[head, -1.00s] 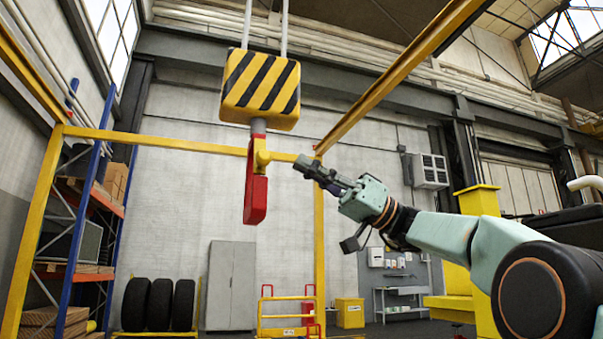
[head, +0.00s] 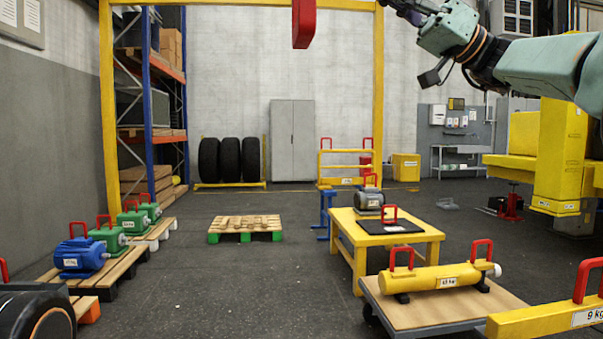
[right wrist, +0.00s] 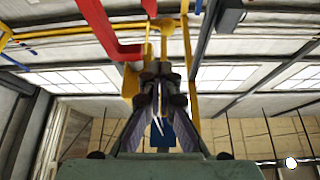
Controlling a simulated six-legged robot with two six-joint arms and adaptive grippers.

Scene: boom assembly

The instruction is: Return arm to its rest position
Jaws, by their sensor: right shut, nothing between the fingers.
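My right arm comes in from the upper right of the head view. Its gripper (head: 392,4) is at the top edge and partly cut off. In the right wrist view the fingers of my right gripper (right wrist: 160,88) are together with nothing between them. A red bar, seemingly the hook (right wrist: 103,25), shows left of the fingers in the right wrist view. My left gripper is not in view.
A yellow table (head: 396,236) and a cart (head: 418,316) with a yellow cylinder (head: 433,280) stand at lower right. Pallets with a blue motor (head: 80,257) and green motors are at left. An empty pallet (head: 245,228) lies mid-floor. A yellow post (head: 108,120) stands at left.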

